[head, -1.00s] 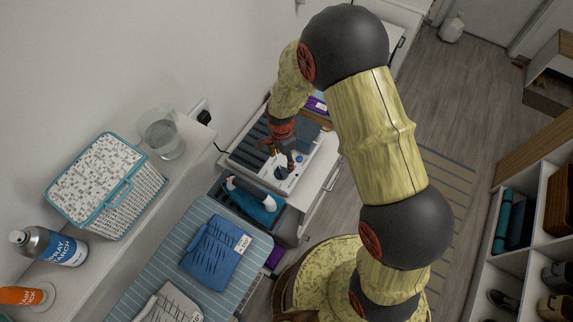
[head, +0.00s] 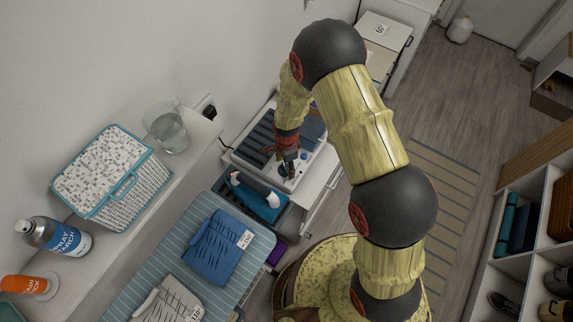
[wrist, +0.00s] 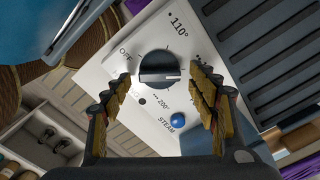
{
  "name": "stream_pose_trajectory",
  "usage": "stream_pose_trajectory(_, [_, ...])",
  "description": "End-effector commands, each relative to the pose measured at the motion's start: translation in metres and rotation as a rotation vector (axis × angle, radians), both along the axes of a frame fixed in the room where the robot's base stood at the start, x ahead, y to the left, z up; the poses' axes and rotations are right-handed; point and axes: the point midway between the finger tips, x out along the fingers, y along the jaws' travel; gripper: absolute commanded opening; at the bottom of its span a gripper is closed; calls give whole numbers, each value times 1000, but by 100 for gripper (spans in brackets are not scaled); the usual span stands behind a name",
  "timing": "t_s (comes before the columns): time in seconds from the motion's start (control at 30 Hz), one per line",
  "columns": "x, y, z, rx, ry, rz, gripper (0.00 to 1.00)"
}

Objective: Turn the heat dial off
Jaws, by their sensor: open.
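The heat dial (wrist: 160,68) is a round dark knob with a light pointer line on a white panel (wrist: 108,78), in the middle of the wrist view. My gripper (wrist: 165,100) is open, with one finger on each side of the dial. I cannot tell whether the fingers touch it. In the head view my gripper (head: 288,165) is over the panel and mostly hides the dial.
A blue STEAM button (wrist: 178,120) sits below the dial. A dark ribbed surface (wrist: 270,50) lies right of the panel.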

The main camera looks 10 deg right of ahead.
Motion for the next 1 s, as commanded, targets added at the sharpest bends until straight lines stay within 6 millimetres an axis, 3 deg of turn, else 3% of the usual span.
stream_pose_trajectory(0.17, [0,0,0,0,0,0,59])
stream_pose_trajectory(1.0, [0,0,0,0,-1,1,15])
